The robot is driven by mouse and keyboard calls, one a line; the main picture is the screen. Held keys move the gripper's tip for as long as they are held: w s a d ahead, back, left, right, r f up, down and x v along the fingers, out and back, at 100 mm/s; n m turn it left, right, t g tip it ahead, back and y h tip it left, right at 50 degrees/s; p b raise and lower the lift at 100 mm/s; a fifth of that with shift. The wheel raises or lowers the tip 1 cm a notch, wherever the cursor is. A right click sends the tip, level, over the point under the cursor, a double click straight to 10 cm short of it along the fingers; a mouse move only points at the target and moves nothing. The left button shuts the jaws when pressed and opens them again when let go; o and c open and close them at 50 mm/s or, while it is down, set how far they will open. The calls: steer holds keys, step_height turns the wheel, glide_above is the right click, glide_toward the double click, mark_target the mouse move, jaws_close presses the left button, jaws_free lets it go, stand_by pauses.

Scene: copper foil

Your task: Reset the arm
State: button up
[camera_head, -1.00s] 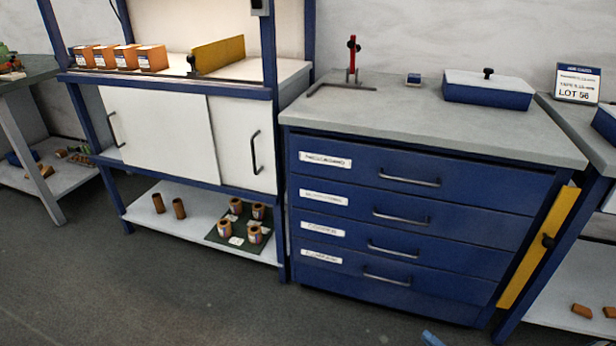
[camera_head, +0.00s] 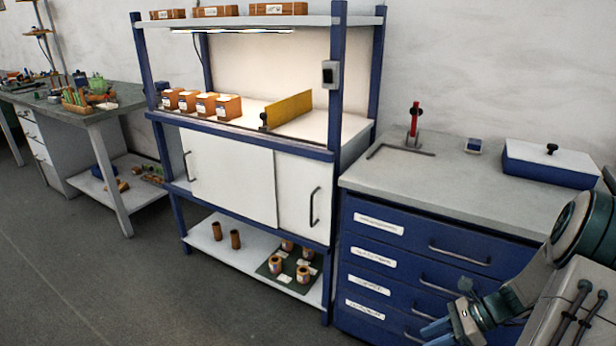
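My gripper (camera_head: 438,330) shows at the bottom right of the head view, at the end of my teal and grey arm. It is in front of the lower drawers of the blue drawer cabinet (camera_head: 400,264). Its blue fingertips are small and partly cut by the lower edge, so I cannot tell whether they are apart. I see nothing clearly held in it.
A shelf unit with white sliding doors (camera_head: 232,178) stands left of the cabinet, with orange boxes (camera_head: 228,107) on its lit worktop. A lidded blue box (camera_head: 550,163) and a red post (camera_head: 415,118) stand on the cabinet top. Open floor (camera_head: 100,285) lies at the left front.

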steer(key=s+a+r+n+h+p, duration=0.3)
steer(key=r+n, duration=0.4)
steer(key=r, duration=0.4)
steer(key=s+a+r+n+t+h+p, duration=0.1)
steer(key=s+a+r+n+h+p, duration=0.2)
steer(key=a+r+n+p, duration=0.3)
steer(key=s+a+r+n+t+h+p, duration=0.1)
steer(key=s+a+r+n+h+p, duration=0.3)
steer(key=r, duration=1.2)
steer(key=s+a+n+p, duration=0.1)
steer(key=n, duration=0.3)
steer(key=shift+a+r+n, duration=0.25)
steer(key=shift+a+n, duration=0.1)
steer(key=shift+n, duration=0.05)
